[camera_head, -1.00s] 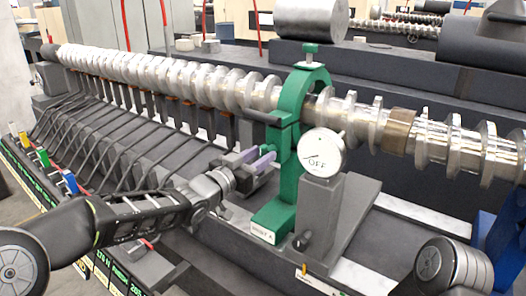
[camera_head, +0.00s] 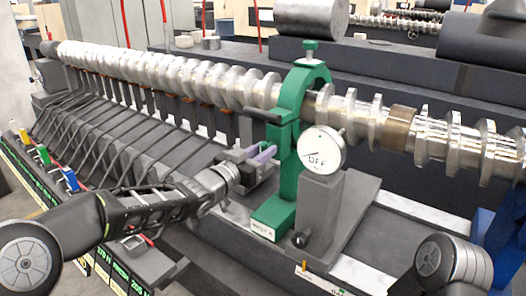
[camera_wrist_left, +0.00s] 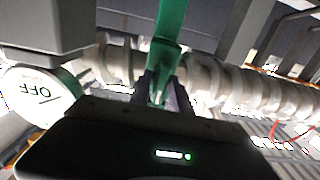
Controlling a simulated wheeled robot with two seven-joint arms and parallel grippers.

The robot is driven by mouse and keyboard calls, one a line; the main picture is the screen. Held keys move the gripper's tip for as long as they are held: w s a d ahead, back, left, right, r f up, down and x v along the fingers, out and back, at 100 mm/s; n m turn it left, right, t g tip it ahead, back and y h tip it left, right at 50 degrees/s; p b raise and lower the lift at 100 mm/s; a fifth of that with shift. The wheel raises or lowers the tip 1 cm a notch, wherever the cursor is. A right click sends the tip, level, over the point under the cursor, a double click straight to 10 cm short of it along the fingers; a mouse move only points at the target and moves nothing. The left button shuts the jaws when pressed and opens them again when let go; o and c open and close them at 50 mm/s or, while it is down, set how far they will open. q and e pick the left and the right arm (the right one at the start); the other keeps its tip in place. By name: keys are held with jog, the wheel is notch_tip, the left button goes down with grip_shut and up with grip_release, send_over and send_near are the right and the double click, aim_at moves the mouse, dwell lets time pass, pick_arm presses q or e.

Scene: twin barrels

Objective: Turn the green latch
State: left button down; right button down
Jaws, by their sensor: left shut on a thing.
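The green latch (camera_head: 288,165) is a tall green bracket with a ring around the metal screw shaft, a small knob on top and a dark handle at its left side. My left gripper (camera_head: 264,154) reaches its left side at mid-height, with purple fingers. In the left wrist view the fingers (camera_wrist_left: 162,98) are shut on a green part of the latch (camera_wrist_left: 170,32); the exact contact is partly hidden by the gripper body. My right gripper is out of view.
A round OFF dial (camera_head: 321,150) on a grey block stands just right of the latch. Black cables (camera_head: 90,140) cover the sloped panel at left. Coloured switches (camera_head: 43,155) line the front edge.

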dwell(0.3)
pick_arm(q)
jog(key=shift+f+m+b, duration=0.2)
jog(key=shift+m+b, duration=0.6)
jog(key=shift+b, duration=0.4)
jog(key=m+b, duration=0.3)
jog(key=shift+s+f, duration=0.1)
jog(key=m+b, duration=0.2)
jog(key=shift+d+m+b, duration=0.1)
jog(key=shift+m+b, duration=0.2)
jog(key=shift+m, duration=0.1)
jog(key=m+b, duration=0.3)
jog(key=m, duration=0.2)
jog(key=shift+s+d+m, duration=0.1)
jog(key=shift+m, duration=0.2)
jog(key=m+b, duration=0.2)
jog(key=m, duration=0.3)
